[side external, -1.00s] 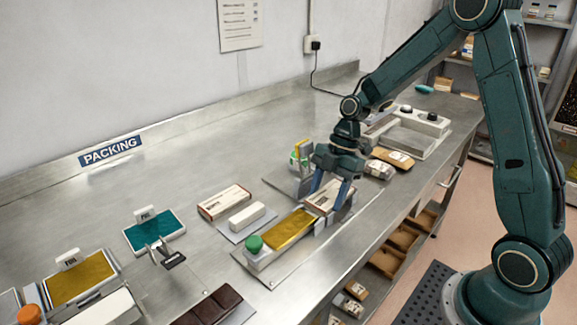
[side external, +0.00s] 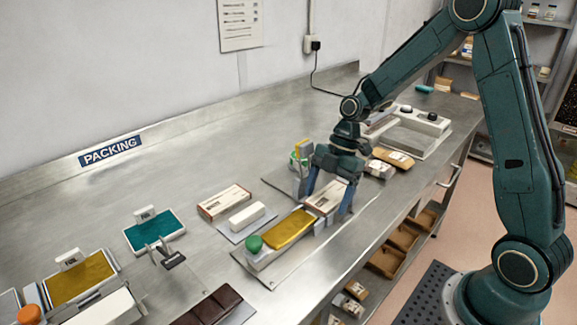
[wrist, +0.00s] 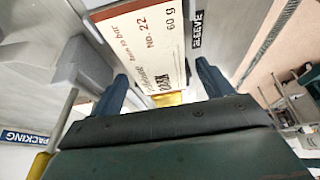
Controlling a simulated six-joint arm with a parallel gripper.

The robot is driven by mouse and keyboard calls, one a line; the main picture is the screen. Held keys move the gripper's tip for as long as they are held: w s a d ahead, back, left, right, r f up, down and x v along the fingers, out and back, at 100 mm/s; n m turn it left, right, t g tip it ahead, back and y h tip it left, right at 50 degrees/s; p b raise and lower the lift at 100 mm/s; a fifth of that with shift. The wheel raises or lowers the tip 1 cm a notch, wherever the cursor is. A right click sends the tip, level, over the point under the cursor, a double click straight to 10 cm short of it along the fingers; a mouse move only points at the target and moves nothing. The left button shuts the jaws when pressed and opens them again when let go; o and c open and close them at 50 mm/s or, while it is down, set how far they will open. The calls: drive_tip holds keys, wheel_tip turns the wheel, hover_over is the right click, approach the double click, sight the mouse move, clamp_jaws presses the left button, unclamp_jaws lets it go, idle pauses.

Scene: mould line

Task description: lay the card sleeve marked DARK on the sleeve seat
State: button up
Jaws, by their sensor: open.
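A white and brown card sleeve (side external: 324,197) lies flat at the right end of a metal plate on the bench. In the wrist view the card sleeve (wrist: 150,45) shows "NO. 22" and "60 g"; I cannot make out the word DARK. My gripper (side external: 328,206) points down over it, open, with one finger on each side. The wrist view shows both fingers of my gripper (wrist: 158,82) apart from the sleeve's edges. A small dark label (wrist: 197,30) sits beside the sleeve. The seat under the sleeve is mostly hidden.
A gold slab (side external: 291,228) and a green knob (side external: 254,243) lie left of the sleeve. Another card sleeve (side external: 224,202) and a white block (side external: 247,216) sit behind. A yellow and green device (side external: 300,155) stands close behind my gripper. The bench's back middle is clear.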

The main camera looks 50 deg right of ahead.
drive_tip(key=shift+r, duration=0.15)
drive_tip(key=v, duration=1.3)
drive_tip(key=shift+d+r, duration=0.2)
drive_tip(key=s+a+r+m+t+h, duration=0.2)
drive_tip(key=s+a+r+m, duration=0.45)
drive_tip(key=s+m, duration=0.2)
drive_tip(key=s+m+t+h, duration=0.2)
drive_tip(key=s+m+t, duration=0.1)
drive_tip(key=s+m, duration=0.6)
drive_tip(key=s+f, duration=0.1)
drive_tip(key=s, duration=0.2)
drive_tip(key=shift+s+a+t, duration=0.25)
drive_tip(key=shift+t, duration=0.05)
